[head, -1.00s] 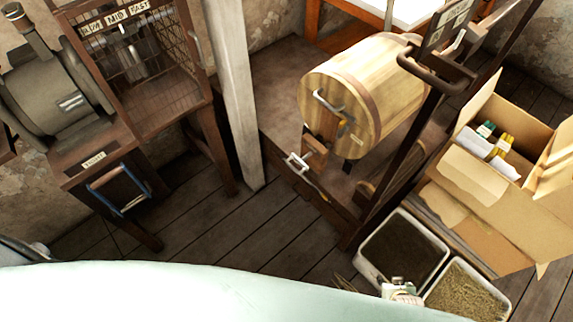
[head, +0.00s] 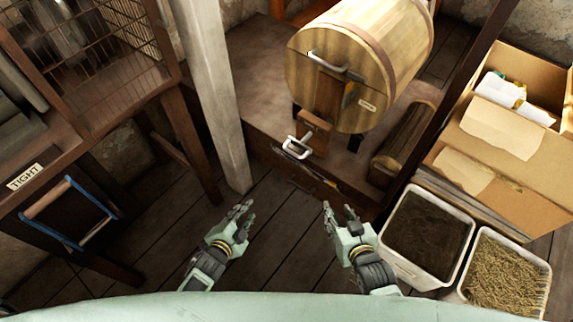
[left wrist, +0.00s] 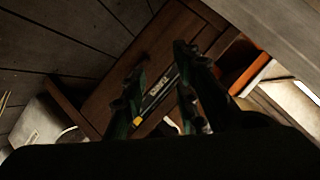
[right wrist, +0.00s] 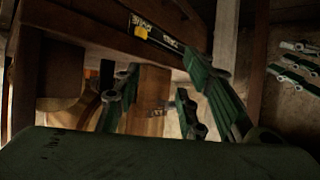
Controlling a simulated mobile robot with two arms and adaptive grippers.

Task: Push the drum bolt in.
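The wooden drum (head: 350,60) lies on its side on a raised platform, its round front facing me with a metal bar handle (head: 335,64). Just below the front is a wooden block (head: 315,125) with a pale U-shaped metal handle (head: 298,148) at the platform's front edge. I cannot tell for certain which part is the bolt. My left gripper (head: 241,212) is open and empty, left of and nearer than the pale handle. My right gripper (head: 339,211) is open and empty, right of and nearer than it. Neither touches anything. A dark label plate (left wrist: 158,90) shows between the left fingers.
A pale post (head: 210,95) stands left of the drum. Two bins, one of dark matter (head: 428,235) and one of straw-like bits (head: 505,280), and a cardboard box (head: 510,165) are at the right. Floor between is clear.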

